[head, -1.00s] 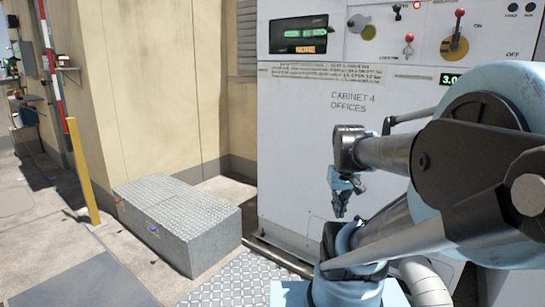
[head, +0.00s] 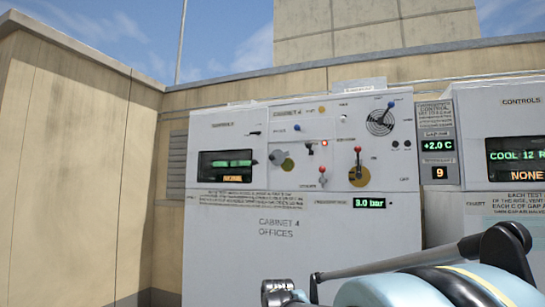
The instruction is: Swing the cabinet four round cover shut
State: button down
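Cabinet four (head: 300,265) is a pale grey cabinet labelled "CABINET 4 OFFICES", facing me in the middle. On its upper panel a small grey disc (head: 275,157) overlaps an olive round patch (head: 288,164). This may be the round cover standing off its opening, but it is too small to be sure. A dark round grille (head: 380,122) with a blue-knobbed lever sits at the upper right of the panel. My gripper is below the picture's lower edge; only my wrist and arm links show at the bottom.
Red-knobbed levers (head: 357,165), small switches and a "3.0 bar" display (head: 369,203) are close by on the panel. A second cabinet (head: 505,205) stands at the right, beyond a narrow strip. A beige wall (head: 60,160) is at the left and behind.

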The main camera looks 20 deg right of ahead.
aim_at(277, 158)
jog(key=u, duration=1.75)
jog(key=k, duration=1.1)
jog(key=z, duration=0.75)
jog(key=i, duration=0.95)
jog(key=u, duration=0.05)
